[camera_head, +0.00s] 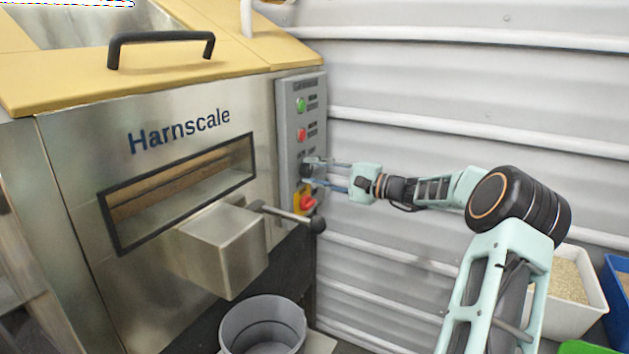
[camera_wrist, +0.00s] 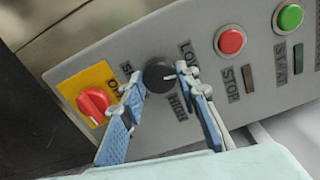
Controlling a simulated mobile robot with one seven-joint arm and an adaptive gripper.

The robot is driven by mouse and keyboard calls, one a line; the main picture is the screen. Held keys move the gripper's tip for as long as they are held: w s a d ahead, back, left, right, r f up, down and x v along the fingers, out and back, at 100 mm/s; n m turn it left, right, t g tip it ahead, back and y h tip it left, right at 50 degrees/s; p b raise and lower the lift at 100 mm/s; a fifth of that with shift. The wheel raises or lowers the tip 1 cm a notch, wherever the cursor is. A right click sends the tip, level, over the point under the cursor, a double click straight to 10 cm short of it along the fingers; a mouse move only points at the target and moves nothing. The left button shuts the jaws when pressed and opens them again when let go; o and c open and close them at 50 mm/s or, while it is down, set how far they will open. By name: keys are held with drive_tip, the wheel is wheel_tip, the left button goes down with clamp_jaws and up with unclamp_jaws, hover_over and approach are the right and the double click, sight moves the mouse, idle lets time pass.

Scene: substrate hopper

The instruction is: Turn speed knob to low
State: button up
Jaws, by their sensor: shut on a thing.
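The speed knob (camera_wrist: 159,76) is a round black dial on the grey control panel, between the LOW and HIGH labels on one side and the SPEED label on the other. Its white mark points right in the wrist view, roughly between LOW and HIGH. My gripper (camera_wrist: 161,82) has its two blue-padded fingers on either side of the knob and is shut on it. In the head view my gripper (camera_head: 313,172) reaches the panel from the right, and its fingertips partly hide the knob.
A red rotary switch on a yellow plate (camera_wrist: 92,102) sits beside the knob. The red STOP button (camera_wrist: 230,41) and green START button (camera_wrist: 289,18) are on the other side. In the head view a lever with a black ball (camera_head: 317,225) projects below the panel. A grey bucket (camera_head: 230,325) stands below.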

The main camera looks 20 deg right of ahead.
drive_tip(key=shift+n+b, duration=0.35)
drive_tip(key=shift+n, duration=0.55)
drive_tip(key=o, duration=1.2)
drive_tip(key=shift+c, duration=0.2)
drive_tip(key=v, duration=1.2)
